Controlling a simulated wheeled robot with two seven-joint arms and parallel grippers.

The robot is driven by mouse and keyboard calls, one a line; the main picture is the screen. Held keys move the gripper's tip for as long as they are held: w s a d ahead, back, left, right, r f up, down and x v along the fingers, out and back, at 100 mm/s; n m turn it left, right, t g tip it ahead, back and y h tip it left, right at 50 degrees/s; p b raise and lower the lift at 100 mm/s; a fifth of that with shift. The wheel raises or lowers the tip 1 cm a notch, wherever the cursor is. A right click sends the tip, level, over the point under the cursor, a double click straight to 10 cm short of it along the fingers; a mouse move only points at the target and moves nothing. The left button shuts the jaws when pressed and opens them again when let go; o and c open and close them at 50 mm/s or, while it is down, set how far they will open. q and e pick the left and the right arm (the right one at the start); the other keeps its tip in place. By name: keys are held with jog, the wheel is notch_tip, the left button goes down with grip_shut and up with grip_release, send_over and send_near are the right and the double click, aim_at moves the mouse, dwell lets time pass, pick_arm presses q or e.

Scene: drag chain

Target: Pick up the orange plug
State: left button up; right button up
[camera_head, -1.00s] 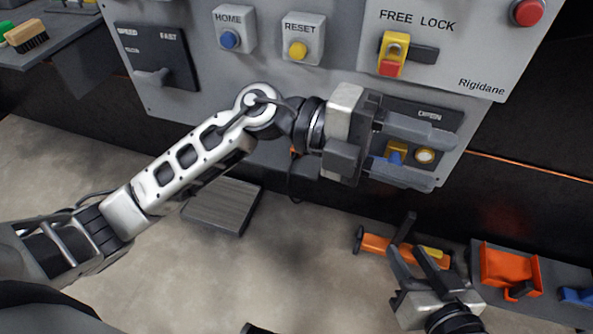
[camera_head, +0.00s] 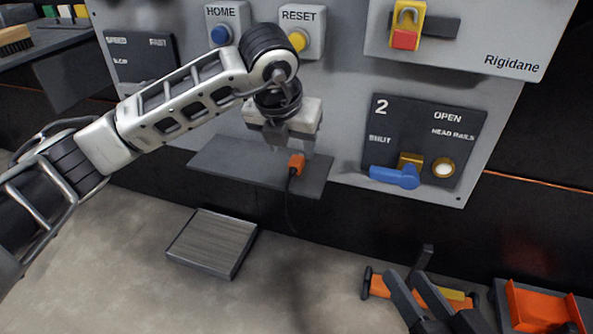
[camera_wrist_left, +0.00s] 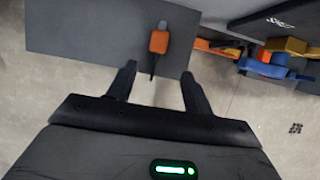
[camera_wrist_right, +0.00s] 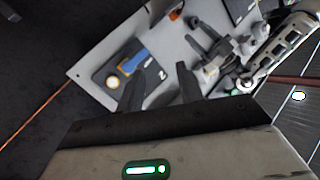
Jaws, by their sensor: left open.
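The orange plug (camera_head: 297,162) lies on a grey shelf (camera_head: 235,166) fixed to the panel, with a dark cable hanging from it over the front edge. My left gripper (camera_head: 290,142) is above the shelf, just behind and left of the plug in the head view, pointing down. In the left wrist view the plug (camera_wrist_left: 158,41) is ahead of the open fingers (camera_wrist_left: 158,82), roughly centred between them and apart from them. My right gripper (camera_head: 430,290) is low at the right; its fingers are apart and empty in the right wrist view (camera_wrist_right: 158,80).
The panel carries a blue-handled OPEN/SHUT switch (camera_head: 395,177), HOME (camera_head: 221,35) and RESET buttons, and a yellow-red lock (camera_head: 406,28). An orange tool (camera_head: 380,287) and an orange bin (camera_head: 540,308) lie below right. A grey metal step (camera_head: 212,243) is on the floor.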

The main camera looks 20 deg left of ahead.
aim_at(294, 165)
pick_arm(q)
jog(key=x, duration=0.2)
jog(key=shift+w+f, duration=0.1)
jog(key=shift+f, duration=0.15)
jog(key=shift+b+x, duration=0.9)
jog(key=shift+x, duration=0.25)
jog(key=shift+w+a+f+b, duration=0.15)
jog(key=shift+w+f+b, duration=0.1)
jog(key=shift+f, duration=0.3)
jog(key=shift+w+a+f+b, duration=0.15)
jog(key=shift+w+f+b, duration=0.05)
jog(key=shift+f, duration=0.3)
jog(key=shift+w+f, duration=0.15)
jog(key=shift+f, duration=0.05)
jog(key=c, duration=1.1)
pick_arm(e)
jog(key=r+t, duration=0.1)
jog(key=w+r+t+y, duration=0.1)
jog(key=shift+w+d+r+n, duration=0.1)
jog(key=shift+w+r+n, duration=0.1)
jog(key=shift+r+n, duration=0.2)
